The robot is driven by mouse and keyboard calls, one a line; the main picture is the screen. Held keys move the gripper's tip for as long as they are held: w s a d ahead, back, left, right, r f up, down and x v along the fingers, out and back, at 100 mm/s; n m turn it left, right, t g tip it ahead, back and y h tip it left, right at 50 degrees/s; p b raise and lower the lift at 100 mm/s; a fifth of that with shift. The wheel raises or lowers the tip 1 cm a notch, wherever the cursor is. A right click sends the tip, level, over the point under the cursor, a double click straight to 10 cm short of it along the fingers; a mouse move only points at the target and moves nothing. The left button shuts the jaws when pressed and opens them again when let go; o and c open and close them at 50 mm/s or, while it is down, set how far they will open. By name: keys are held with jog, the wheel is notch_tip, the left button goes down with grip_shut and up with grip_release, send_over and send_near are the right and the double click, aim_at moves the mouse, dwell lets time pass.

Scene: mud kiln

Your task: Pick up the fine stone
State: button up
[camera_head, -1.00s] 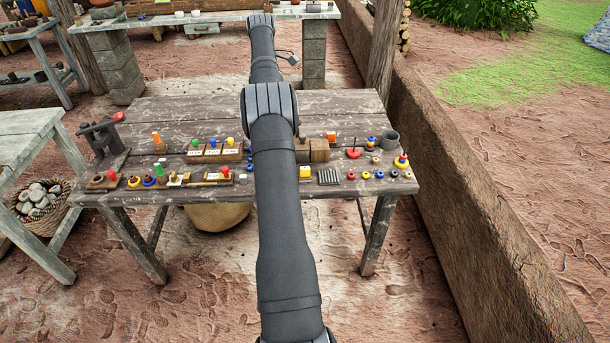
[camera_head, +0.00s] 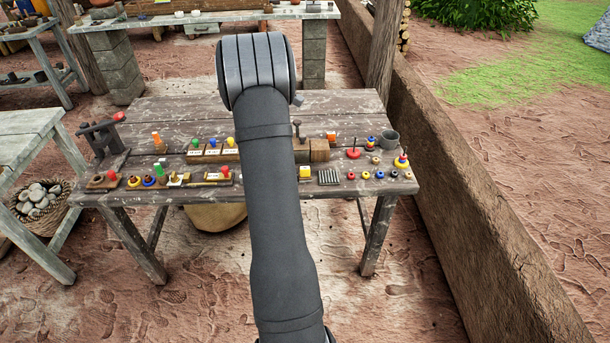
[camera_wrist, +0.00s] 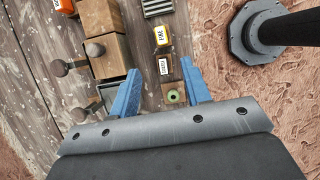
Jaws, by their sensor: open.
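Two small labelled blocks lie on the table in the wrist view: a yellow-topped one (camera_wrist: 162,36) and a brown one (camera_wrist: 164,65) just below it. The yellow one's upside-down label seems to read "fine", but the print is too small to be sure. The yellow block also shows in the head view (camera_head: 305,172), right beside my arm. My gripper (camera_wrist: 160,69) is open and empty, its blue fingers apart. In the picture the brown block appears between the fingertips and the yellow block just beyond them. Height above the table is unclear. In the head view my arm hides the gripper.
A wooden box (camera_wrist: 98,22) with knobs nearby stands left of the blocks. A dark ribbed rack (camera_wrist: 157,8) lies beyond the yellow block. A green ring (camera_wrist: 173,97) sits between the fingers. Several coloured pieces crowd the wooden table (camera_head: 180,108); its back strip is clearer.

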jog(key=x, duration=1.4)
jog(key=shift+f, duration=0.4)
grip_shut()
